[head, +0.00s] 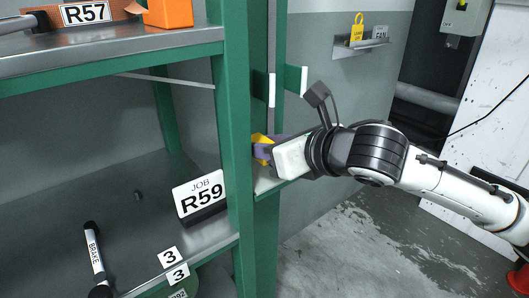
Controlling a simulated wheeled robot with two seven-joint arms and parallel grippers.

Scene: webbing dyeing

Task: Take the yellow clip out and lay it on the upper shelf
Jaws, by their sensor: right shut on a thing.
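The yellow clip (261,151) shows as a small yellow piece at the tip of my right gripper (268,147), beside the green shelf post. My right gripper is shut on it. The fingers and post hide most of the clip, so I cannot tell its full shape or whether it still touches a holder. The upper shelf (110,62) is a grey board with a green front edge at the upper left, higher than the gripper. My left gripper is not in view.
An orange block (168,12) and R57 sign (86,12) occupy the upper shelf. The lower shelf holds an R59 sign (200,196) and a BRAKE-labelled bar (94,252). Green posts (240,130) stand between gripper and shelves.

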